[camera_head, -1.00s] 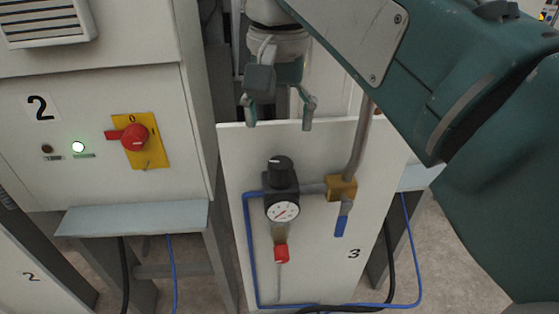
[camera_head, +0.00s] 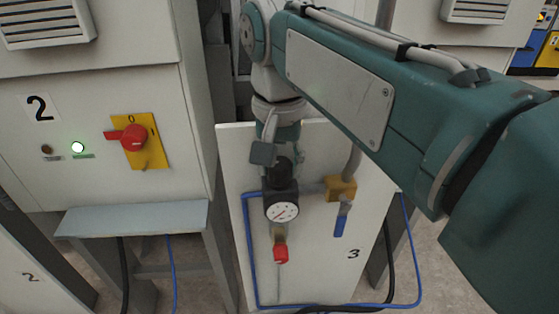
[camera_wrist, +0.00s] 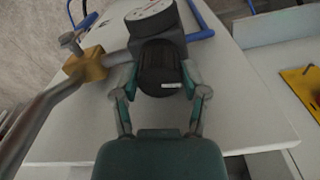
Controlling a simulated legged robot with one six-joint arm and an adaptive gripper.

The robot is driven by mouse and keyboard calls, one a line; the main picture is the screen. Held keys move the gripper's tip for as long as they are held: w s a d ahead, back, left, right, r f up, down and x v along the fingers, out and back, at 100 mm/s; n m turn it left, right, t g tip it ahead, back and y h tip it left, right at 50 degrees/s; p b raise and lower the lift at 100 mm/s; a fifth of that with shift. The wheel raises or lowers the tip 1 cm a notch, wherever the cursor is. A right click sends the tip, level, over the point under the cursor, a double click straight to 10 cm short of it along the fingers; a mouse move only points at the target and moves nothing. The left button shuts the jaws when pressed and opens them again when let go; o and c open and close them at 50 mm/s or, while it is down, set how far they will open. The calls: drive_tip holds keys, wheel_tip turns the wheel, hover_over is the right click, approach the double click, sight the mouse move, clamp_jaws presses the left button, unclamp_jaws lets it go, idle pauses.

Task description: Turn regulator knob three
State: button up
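Regulator knob three is the black ribbed knob (camera_head: 283,172) on top of the regulator on the white panel marked 3. The round white gauge (camera_head: 282,211) faces out just below it. In the wrist view the knob (camera_wrist: 160,70) stands between the two fingertips of my gripper (camera_wrist: 159,82), with a small white mark on its near side. The fingers lie close along both sides and look shut on it. In the head view my gripper (camera_head: 280,153) comes down from above onto the knob, and its fingertips are hard to make out.
A red-ended fitting (camera_head: 281,254) hangs below. Blue hose (camera_head: 249,260) runs around the panel. Cabinet 2 with a red switch (camera_head: 133,138) stands left.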

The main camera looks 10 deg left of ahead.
drive_tip(key=shift+c, duration=1)
drive_tip(key=shift+n, duration=0.3)
drive_tip(key=n, duration=0.4)
drive_tip(key=shift+f, duration=0.1)
drive_tip(key=n, duration=0.5)
drive_tip(key=shift+n, duration=0.4)
drive_tip(key=o, duration=1.1)
drive_tip(key=shift+o, duration=0.2)
